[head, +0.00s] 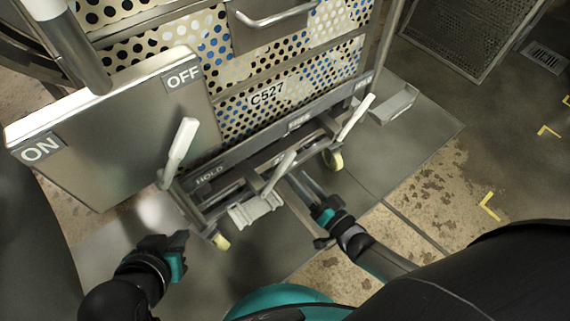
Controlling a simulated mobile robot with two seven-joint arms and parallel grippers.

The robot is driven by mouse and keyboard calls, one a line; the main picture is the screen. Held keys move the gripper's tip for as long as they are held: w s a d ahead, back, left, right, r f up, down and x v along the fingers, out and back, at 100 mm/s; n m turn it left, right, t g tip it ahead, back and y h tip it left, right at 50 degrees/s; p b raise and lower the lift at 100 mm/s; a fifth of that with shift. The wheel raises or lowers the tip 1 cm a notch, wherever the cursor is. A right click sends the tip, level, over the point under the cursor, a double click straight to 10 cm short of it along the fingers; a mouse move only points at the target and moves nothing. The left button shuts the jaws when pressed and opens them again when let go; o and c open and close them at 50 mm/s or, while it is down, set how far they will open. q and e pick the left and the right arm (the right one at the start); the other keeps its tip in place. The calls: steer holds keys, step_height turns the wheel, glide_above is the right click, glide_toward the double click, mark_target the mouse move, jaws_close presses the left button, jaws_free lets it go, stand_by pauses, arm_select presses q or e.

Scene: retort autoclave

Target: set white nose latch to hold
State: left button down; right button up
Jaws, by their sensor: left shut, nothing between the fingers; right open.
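Three white-handled levers stand along the low front frame of the perforated trolley marked C527. The left lever (181,143) stands upright by the HOLD label (210,174). The middle lever (279,171) leans up to the right above a ribbed pale pedal (255,209). The right lever (356,117) leans near the right caster. I cannot tell for sure which one is the nose latch. My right gripper (299,182) is open and empty, its fingers just right of the middle lever, apparently not touching it. My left gripper (181,240) is shut and empty, below the left lever.
A large grey box with ON and OFF labels (120,125) blocks the left side. Pale-wheeled casters (333,159) sit under the trolley (285,85). A small open metal tray (394,104) is at its right. A mesh panel (470,35) stands behind.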

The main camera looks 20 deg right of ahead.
mark_target(287, 166)
steer(key=b+x, duration=0.1)
steer(key=x, duration=0.3)
arm_select(q)
steer(key=shift+w+d+r+t+h+b, duration=0.15)
steer(key=shift+w+d+t+h, duration=0.25)
steer(key=shift+d+t, duration=0.25)
steer(key=shift+w+d+t+h+b, duration=0.1)
steer(key=shift+w+d+t+h, duration=0.35)
steer(key=shift+d, duration=0.3)
steer(key=shift+w+d+r+t+h+b, duration=0.15)
steer(key=shift+w+d+t+h, duration=0.15)
steer(key=shift+d+t, duration=0.35)
arm_select(e)
steer(key=shift+x, duration=1.2)
arm_select(q)
steer(key=shift+f, duration=0.1)
arm_select(e)
jaws_close()
